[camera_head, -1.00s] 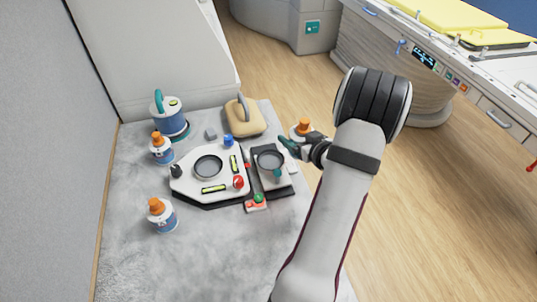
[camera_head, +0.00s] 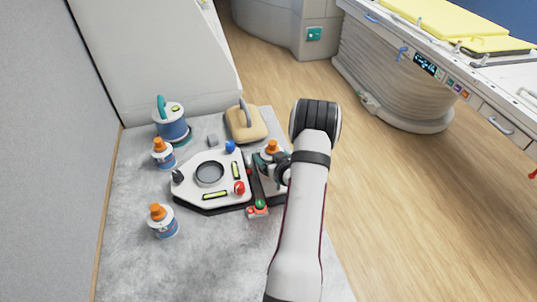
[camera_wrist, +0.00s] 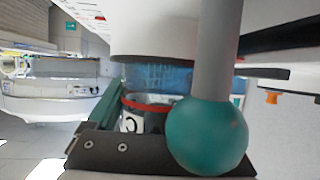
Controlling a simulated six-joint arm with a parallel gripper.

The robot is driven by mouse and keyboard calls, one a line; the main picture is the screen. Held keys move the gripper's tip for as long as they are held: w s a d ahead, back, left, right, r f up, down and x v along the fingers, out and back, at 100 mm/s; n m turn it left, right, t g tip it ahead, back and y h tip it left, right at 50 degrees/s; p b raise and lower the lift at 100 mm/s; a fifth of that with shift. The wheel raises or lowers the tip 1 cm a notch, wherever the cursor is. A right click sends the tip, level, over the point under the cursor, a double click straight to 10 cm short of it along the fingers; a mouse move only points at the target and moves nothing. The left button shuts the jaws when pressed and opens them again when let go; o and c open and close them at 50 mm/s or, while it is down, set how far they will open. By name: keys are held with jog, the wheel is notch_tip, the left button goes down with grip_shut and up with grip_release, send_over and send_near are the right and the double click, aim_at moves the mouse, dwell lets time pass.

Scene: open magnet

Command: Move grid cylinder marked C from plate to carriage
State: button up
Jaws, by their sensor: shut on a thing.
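The grid cylinder marked C (camera_head: 272,147), with an orange cap, is in my gripper (camera_head: 273,163) at the carriage (camera_head: 264,188). My arm hides much of the carriage. I cannot tell whether the cylinder touches the carriage. The white plate (camera_head: 218,188) with an empty dark ring lies left of the carriage.
A teal ball on a grey rod (camera_wrist: 207,135) stands close in front of the cylinder. Two orange-capped bottles (camera_head: 164,222) (camera_head: 163,153), a blue canister (camera_head: 171,122) and a tan block with a handle (camera_head: 243,124) stand around the plate. The grey table's front (camera_head: 220,268) is clear.

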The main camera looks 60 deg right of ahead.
jog(key=shift+f, duration=0.25)
jog(key=shift+f, duration=0.15)
jog(key=o, duration=1.5)
